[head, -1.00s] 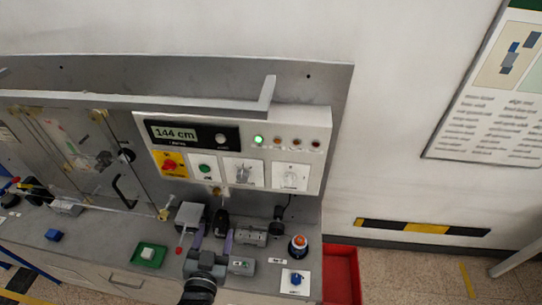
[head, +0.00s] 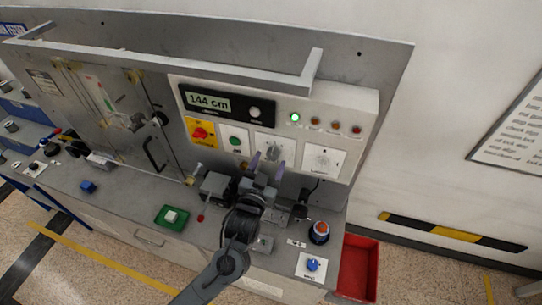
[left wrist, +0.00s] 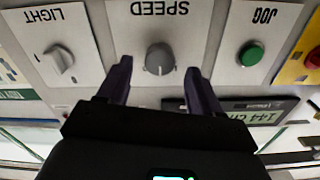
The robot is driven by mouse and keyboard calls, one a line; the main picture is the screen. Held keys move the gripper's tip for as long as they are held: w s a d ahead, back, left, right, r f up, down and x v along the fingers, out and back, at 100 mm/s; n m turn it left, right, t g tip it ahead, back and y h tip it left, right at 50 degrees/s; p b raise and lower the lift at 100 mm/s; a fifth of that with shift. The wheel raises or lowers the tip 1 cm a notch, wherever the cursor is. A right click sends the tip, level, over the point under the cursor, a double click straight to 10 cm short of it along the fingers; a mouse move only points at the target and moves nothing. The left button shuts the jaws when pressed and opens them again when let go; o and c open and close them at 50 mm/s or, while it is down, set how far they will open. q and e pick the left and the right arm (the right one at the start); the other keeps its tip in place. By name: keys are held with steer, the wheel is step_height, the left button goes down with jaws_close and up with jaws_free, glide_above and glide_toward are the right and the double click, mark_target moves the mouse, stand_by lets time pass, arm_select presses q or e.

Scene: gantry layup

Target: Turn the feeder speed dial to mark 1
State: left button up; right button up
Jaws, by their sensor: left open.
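The grey speed dial (head: 272,146) sits on a white SPEED plate in the control panel, right of the green JOG button. In the left wrist view the dial (left wrist: 160,59) appears upside down, with a pale pointer line on its face. My left gripper (head: 267,165) is open and empty just below and in front of the dial. In the left wrist view the gripper's two dark fingers (left wrist: 158,80) stand on either side of the dial, apart from it. The mark the pointer is on is too small to read. My right gripper is not in view.
The LIGHT knob (head: 323,160) and green JOG button (head: 235,141) flank the speed dial. A yellow plate with a red switch (head: 200,132) lies further left. The display (head: 208,102) reads 144 cm. A grey rail (head: 240,80) juts out above the panel.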

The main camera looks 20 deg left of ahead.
arm_select(q)
steer(key=shift+w, duration=1.2)
steer(key=c, duration=1.1)
steer(key=shift+o, duration=0.2)
steer(key=shift+n, duration=0.4)
steer(key=n, duration=0.3)
steer(key=shift+a+f+n, duration=0.1)
steer(key=shift+n, duration=2.5)
